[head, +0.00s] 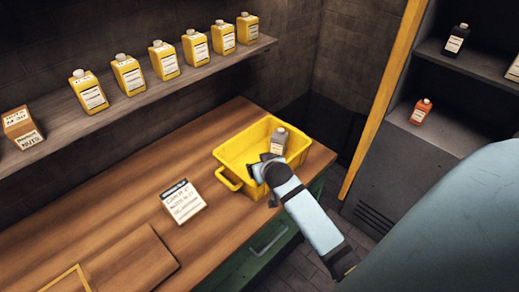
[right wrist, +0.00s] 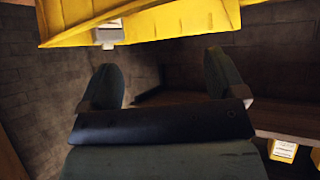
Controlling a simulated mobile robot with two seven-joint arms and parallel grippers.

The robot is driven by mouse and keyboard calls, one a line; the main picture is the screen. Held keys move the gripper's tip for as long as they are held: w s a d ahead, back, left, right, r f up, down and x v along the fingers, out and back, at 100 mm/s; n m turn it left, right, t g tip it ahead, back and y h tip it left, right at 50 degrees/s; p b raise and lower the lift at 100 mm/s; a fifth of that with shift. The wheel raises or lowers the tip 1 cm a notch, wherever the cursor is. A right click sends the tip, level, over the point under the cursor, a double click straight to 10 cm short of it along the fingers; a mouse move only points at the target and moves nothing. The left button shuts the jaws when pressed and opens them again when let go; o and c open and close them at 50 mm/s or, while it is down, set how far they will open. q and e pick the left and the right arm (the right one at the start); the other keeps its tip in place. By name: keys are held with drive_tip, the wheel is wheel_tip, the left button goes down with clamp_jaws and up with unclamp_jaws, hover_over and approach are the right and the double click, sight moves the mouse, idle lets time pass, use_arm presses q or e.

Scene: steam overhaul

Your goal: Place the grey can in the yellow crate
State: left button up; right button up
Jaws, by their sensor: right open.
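The grey can (head: 279,140) is a small grey bottle-shaped container with a pale label. In the head view it is inside the yellow crate (head: 230,149), at the right end, and looks upright; its lower part is hidden. My right gripper (head: 262,171) is at the near side of the crate, in front of the can and apart from it. The right wrist view shows its two fingers (right wrist: 160,78) spread with nothing between them. The crate (right wrist: 190,20) shows there along the top, with a small pale piece (right wrist: 108,36) at its edge that I cannot identify. My left gripper is out of view.
The crate stands on a wooden workbench (head: 130,210) beside a label card (head: 183,201). A wall shelf (head: 110,107) holds several yellow bottles and a cardboard box (head: 22,128). A grey cabinet (head: 395,165) stands at the right. The bench's middle is mostly clear.

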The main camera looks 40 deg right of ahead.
drive_tip(key=s+a+f+n+y, duration=0.3)
drive_tip(key=s+a+f, duration=0.2)
drive_tip(key=s+a, duration=0.4)
drive_tip(key=s+a+f+n+t+y, duration=0.1)
drive_tip(key=s+a+f+n+y, duration=0.1)
drive_tip(key=s+a, duration=0.7)
wheel_tip(320, 180, down, 3)
drive_tip(key=s+y, duration=0.1)
drive_tip(key=s, duration=0.1)
drive_tip(key=shift+s+a+r+n+y, duration=0.15)
drive_tip(key=shift+s+a+n+y, duration=0.2)
drive_tip(key=shift+s+n+y, duration=0.05)
